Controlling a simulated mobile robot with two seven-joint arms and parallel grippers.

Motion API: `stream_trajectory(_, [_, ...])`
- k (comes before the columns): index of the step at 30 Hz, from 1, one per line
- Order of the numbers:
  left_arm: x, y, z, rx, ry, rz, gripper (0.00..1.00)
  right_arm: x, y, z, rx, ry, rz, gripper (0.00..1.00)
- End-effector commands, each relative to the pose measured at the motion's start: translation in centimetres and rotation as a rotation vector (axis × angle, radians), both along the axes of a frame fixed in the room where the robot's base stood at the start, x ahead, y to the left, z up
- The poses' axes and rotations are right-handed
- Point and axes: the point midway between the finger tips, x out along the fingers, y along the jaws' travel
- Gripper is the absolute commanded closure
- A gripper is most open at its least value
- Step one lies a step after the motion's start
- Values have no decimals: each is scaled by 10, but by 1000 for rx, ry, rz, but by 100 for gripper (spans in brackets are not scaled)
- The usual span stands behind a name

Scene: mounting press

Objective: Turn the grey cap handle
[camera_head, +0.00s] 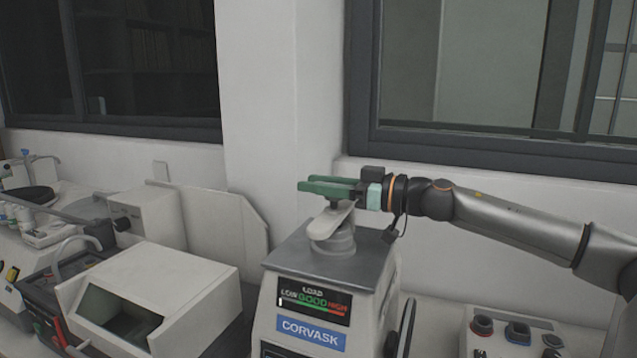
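The grey cap handle (326,227) is a pale, rounded lever on a round grey cap (340,246). The cap sits on top of the press (325,268), which has a load display and a blue CORVASK label. My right gripper (304,186) comes in from the right, its two green fingers level and pointing left just above the handle. A slight gap shows between the fingers. A small dark part of the handle is just under them; whether the fingers touch or hold it I cannot tell. My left gripper is not in view.
A white box-shaped machine with a dark window (185,283) stands left of the press. More equipment fills the bench at far left. A panel with several dark knobs (517,330) is at lower right. The wall and window frame are behind.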

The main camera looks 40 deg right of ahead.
Motion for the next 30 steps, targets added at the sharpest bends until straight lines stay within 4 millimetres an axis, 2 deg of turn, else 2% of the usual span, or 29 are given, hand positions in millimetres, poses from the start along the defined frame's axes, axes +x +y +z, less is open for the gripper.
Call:
stream_trajectory(1, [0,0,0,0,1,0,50,0,0,0,0,0,0,64])
stream_trajectory(11, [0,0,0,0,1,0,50,0,0,0,-1,0,0,100])
stream_trajectory(30, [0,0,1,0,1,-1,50,0,-1,1,-2,0,-33,100])
